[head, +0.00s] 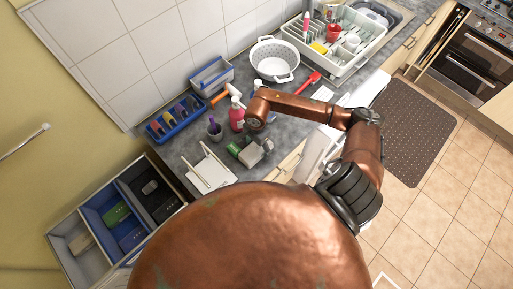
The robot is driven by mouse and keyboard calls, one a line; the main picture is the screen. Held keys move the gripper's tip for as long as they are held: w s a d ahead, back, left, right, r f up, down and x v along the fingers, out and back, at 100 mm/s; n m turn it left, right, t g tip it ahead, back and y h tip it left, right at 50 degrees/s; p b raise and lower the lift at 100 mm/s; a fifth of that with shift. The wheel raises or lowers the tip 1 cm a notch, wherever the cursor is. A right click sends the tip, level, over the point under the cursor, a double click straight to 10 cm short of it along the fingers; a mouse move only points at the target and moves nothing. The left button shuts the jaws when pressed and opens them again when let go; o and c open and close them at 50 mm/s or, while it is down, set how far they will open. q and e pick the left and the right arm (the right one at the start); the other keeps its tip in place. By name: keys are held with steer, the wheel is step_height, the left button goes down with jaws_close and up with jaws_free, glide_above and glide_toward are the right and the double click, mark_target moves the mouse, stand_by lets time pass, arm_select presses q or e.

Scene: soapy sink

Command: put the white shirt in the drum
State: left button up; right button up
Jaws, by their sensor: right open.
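My copper right arm reaches left across the grey counter, its wrist bent downward. My right gripper (252,154) is small and grey in the head view; it is open over the counter's front part, close to a green item (234,149). I cannot make out a white shirt for certain. A white surface (317,152) shows beside the counter's front edge, partly behind my arm; I cannot tell whether it is cloth or an appliance. No drum can be seen. My left gripper is out of view.
A white colander (275,60), a dish rack (345,42) and a pink bottle (237,116) stand on the counter. A blue tray (174,118) and a white rack (208,170) are at left. Divided bins (72,238) sit lower left. The tiled floor (440,220) is open at right.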

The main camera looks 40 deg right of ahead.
steer(key=shift+r, duration=0.5)
steer(key=shift+o, duration=0.6)
step_height(320, 180, up, 11)
steer(key=b, duration=0.5)
glide_above(254, 148)
step_height(254, 148, down, 5)
steer(key=shift+s+r, duration=0.15)
steer(key=shift+f, duration=0.7)
steer(key=f, duration=0.1)
steer(key=f+p, duration=0.1)
steer(key=f, duration=0.1)
steer(key=f+p, duration=0.1)
steer(key=f, duration=0.1)
steer(key=shift+s+d, duration=0.2)
steer(key=shift+d, duration=0.05)
steer(key=shift+f, duration=0.6)
